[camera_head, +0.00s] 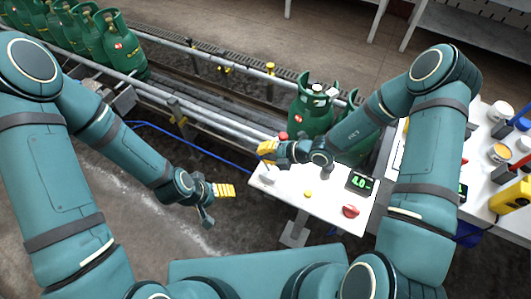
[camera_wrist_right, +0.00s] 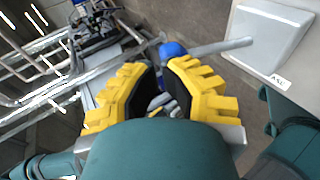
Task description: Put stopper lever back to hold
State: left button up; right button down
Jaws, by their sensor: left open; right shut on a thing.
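My right gripper (camera_head: 266,149) is at the far left edge of the white control table (camera_head: 325,206), with yellow fingertips. In the right wrist view its two yellow fingers (camera_wrist_right: 158,82) are closed partway, with a gap between them. A blue knob (camera_wrist_right: 172,49) shows at the fingertips, with a grey rod (camera_wrist_right: 222,47) running right from it; this looks like the stopper lever. The fingers hide much of the contact. In the head view the lever is not clearly seen. My left gripper (camera_head: 219,201) is open and empty, left of the table.
The conveyor rails (camera_head: 215,108) run behind the table, with green cylinders (camera_head: 312,110) at the right and several more at the far left. The table carries a display (camera_head: 359,182), a red button (camera_head: 350,211) and a yellow button (camera_head: 308,194). A cluttered bench (camera_head: 480,140) stands right.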

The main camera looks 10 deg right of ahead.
jog(key=shift+r, duration=0.15)
jog(key=r+p+v, duration=0.1)
jog(key=p+v, duration=0.2)
jog(key=v, duration=1)
jog(key=shift+r, duration=0.15)
jog(key=shift+d, duration=0.15)
jog(key=shift+s, duration=0.15)
